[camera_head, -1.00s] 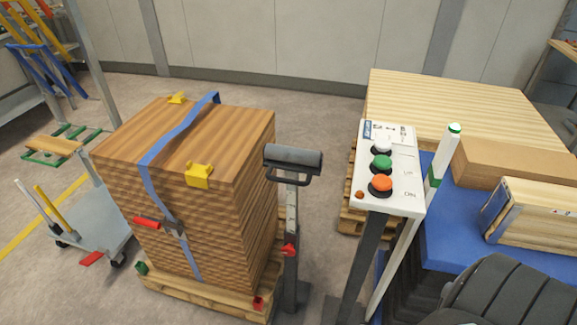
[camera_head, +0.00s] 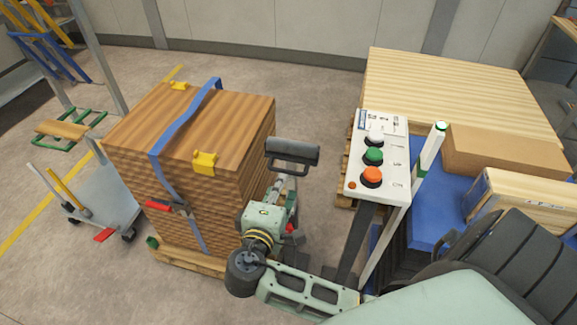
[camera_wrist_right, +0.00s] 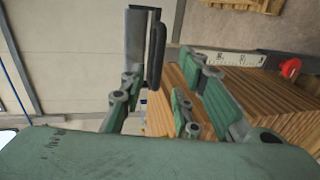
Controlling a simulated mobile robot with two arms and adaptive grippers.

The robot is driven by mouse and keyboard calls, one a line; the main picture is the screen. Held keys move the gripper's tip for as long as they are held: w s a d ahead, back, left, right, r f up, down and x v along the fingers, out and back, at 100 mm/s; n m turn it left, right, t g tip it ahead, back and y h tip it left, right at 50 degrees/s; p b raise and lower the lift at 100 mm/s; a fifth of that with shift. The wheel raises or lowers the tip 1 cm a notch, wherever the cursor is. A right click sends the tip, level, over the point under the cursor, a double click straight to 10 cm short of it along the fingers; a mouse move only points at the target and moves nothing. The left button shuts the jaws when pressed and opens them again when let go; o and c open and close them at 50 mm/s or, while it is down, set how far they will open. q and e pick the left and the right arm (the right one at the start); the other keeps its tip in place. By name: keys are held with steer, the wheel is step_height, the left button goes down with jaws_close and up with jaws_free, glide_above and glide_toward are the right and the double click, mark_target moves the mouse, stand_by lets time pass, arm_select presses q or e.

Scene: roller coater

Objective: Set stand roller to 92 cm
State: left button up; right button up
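The stand roller (camera_head: 292,152) is a dark grey cylinder with a handle loop below it, on a post beside the strapped wood stack. It also shows in the right wrist view (camera_wrist_right: 138,42). A measuring scale (camera_wrist_right: 238,58) and a red knob (camera_wrist_right: 289,68) show to the right in the wrist view. My right gripper (camera_head: 282,188) is just below the roller, in front of the post, hiding much of it. In the wrist view its fingers (camera_wrist_right: 165,75) are apart; the handle's end appears near the gap, and contact cannot be told. My left gripper is out of view.
The wood stack (camera_head: 190,120) with a blue strap and yellow corner guards stands close left of my right gripper. A control post (camera_head: 378,150) with white, green and orange buttons stands close right. Pale boards (camera_head: 450,90) lie behind. A small cart (camera_head: 100,200) is at left.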

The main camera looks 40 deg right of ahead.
mark_target(288, 173)
steer(key=p+x, duration=0.1)
steer(key=x, duration=0.6)
steer(key=shift+w+d, duration=0.15)
steer(key=shift+d, duration=0.15)
steer(key=shift+c, duration=0.2)
jaws_close()
